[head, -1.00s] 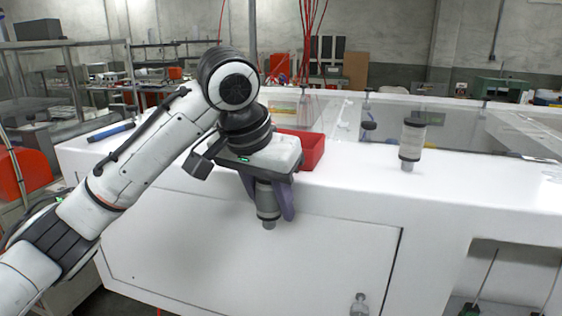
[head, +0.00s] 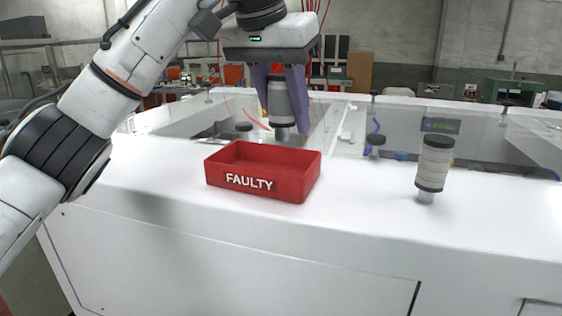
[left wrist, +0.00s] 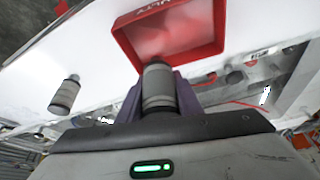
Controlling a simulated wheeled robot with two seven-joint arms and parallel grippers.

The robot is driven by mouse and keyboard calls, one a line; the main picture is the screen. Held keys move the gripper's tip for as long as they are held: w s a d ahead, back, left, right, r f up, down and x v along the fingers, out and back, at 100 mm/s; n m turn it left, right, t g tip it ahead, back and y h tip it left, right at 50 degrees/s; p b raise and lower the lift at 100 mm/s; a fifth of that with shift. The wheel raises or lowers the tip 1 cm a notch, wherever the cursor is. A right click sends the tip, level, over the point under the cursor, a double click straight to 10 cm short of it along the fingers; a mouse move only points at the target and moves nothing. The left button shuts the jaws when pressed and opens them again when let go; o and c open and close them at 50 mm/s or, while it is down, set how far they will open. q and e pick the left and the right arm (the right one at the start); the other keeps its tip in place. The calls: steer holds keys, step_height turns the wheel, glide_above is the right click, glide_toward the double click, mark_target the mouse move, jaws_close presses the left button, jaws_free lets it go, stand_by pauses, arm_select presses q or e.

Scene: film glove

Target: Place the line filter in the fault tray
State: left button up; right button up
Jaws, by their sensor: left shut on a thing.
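My left gripper (head: 281,98) is shut on a line filter (head: 280,104), a grey and white cylinder with a narrow metal end pointing down. It holds the filter upright above the back edge of the red tray marked FAULTY (head: 262,172). In the left wrist view the filter (left wrist: 158,88) sits between the purple fingers and overlaps the rim of the red tray (left wrist: 206,52). The tray looks empty. A second similar filter (head: 434,165) stands upright on the white surface to the right, and it also shows in the left wrist view (left wrist: 64,96). My right gripper is not in view.
The white machine top (head: 360,215) is clear between the tray and the standing filter. Behind the tray is a transparent-covered recess (head: 345,135) with small fittings. The front edge of the machine drops away below.

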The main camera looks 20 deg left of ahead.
mark_target(275, 116)
arm_select(q)
step_height(275, 116, down, 3)
steer(key=shift+s+r, duration=0.1)
steer(key=shift+s, duration=0.05)
step_height(275, 116, down, 4)
steer(key=shift+f+b, duration=0.1)
steer(key=shift+b, duration=0.25)
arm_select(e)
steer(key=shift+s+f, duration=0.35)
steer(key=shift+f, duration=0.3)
arm_select(q)
steer(key=o, duration=0.8)
steer(key=p+v, duration=0.1)
steer(key=v, duration=1.1)
steer(key=shift+a+p, duration=0.1)
steer(key=shift+p, duration=0.2)
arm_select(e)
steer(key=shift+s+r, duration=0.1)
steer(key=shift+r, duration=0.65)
